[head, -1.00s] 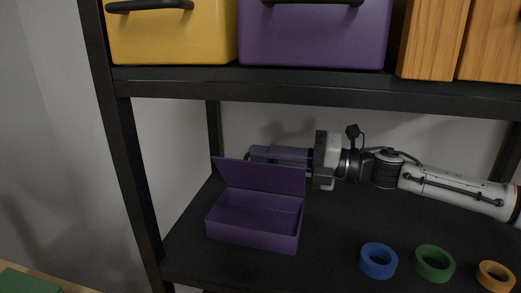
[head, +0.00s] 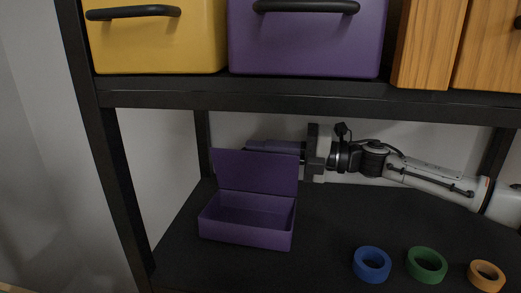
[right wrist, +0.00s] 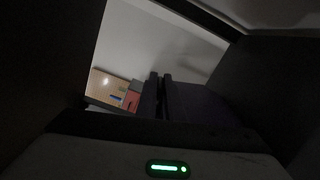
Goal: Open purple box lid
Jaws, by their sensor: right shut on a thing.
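The purple box (head: 245,232) sits on the lower shelf at left centre in the head view. Its lid (head: 256,171) is raised at the back edge and stands nearly upright, so the empty inside shows. My right gripper (head: 272,146) reaches in from the right behind the lid, its fingers by the lid's top edge and partly hidden by it. In the right wrist view my right gripper's fingers (right wrist: 161,94) are close together, shut on the lid, beside a dark purple surface (right wrist: 205,103). My left gripper is not in view.
Blue (head: 372,264), green (head: 427,265) and orange (head: 486,275) rings lie on the lower shelf (head: 330,225) at front right. Yellow (head: 155,45) and purple (head: 305,45) bins and a wooden box (head: 425,45) stand on the shelf above. A black post (head: 125,200) is at left.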

